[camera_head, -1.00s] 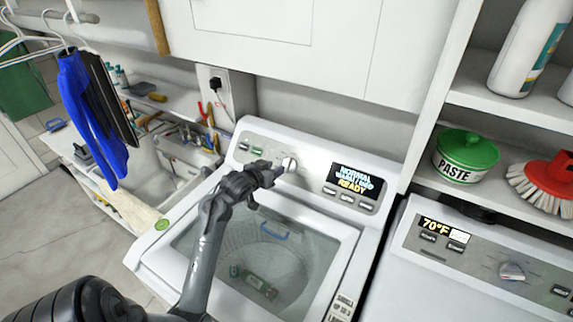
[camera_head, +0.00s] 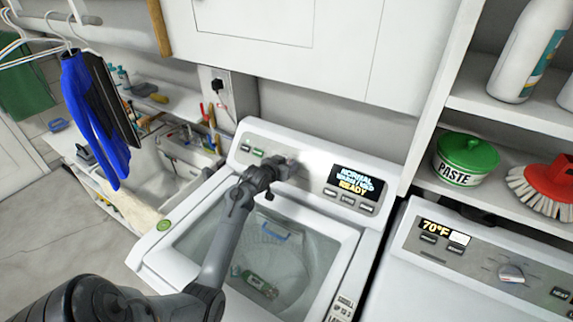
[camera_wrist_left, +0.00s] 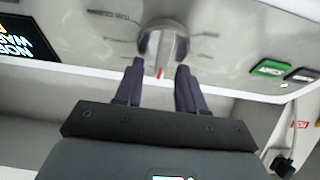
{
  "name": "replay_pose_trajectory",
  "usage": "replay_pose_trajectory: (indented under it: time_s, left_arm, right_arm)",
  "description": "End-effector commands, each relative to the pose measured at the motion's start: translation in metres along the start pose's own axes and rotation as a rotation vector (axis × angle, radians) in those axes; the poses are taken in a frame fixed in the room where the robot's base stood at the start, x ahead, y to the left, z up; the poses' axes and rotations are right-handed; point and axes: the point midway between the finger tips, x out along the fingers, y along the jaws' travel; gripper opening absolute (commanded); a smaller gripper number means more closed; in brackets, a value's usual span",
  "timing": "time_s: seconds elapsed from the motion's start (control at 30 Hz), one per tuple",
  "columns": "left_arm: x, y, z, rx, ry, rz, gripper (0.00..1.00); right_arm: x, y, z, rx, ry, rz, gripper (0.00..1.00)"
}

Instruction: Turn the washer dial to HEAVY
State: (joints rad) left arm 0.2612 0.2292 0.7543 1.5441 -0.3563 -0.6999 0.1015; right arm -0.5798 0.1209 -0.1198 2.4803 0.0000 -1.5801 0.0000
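The washer (camera_head: 360,250) stands in the middle of the head view, with a display (camera_head: 356,183) reading "NORMAL" and "READY" on its control panel. In the left wrist view the washer dial (camera_wrist_left: 165,42) is a round silver knob with a raised grip and a red mark at its lower end. Printed labels around it are too blurred to read. My left gripper (camera_head: 287,168) is at the dial and hides it in the head view. In the left wrist view its fingers (camera_wrist_left: 160,70) are apart, with the dial's grip between their tips; contact cannot be told. My right gripper is out of view.
Buttons (camera_head: 252,152) sit left of the dial. The washer tub (camera_head: 300,255) shows below the panel. A second machine (camera_head: 470,270) with its own dial (camera_head: 511,272) stands at right, under shelves with a green-lidded paste pot (camera_head: 466,158). Clothes hang at left.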

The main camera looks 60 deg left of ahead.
Motion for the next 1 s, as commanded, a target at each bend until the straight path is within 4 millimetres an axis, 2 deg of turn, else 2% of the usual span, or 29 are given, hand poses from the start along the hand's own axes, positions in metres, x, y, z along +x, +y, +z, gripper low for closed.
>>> replay_pose_trajectory:
  time_s: [0.03,0.3,0.67,1.0]
  left_arm:
    - [0.000,0.000,0.000,0.000,0.000,0.000,0.39]
    - [0.000,0.000,0.000,0.000,0.000,0.000,0.00]
    - [-0.001,0.000,0.000,0.029,-0.001,0.010,0.00]
    - [-0.001,0.000,-0.002,0.217,-0.002,0.074,0.00]
  right_arm:
    - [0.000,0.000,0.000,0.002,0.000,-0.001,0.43]
    - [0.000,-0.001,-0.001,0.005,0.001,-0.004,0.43]
    - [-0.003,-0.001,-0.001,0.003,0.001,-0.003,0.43]
    - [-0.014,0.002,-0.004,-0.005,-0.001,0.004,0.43]
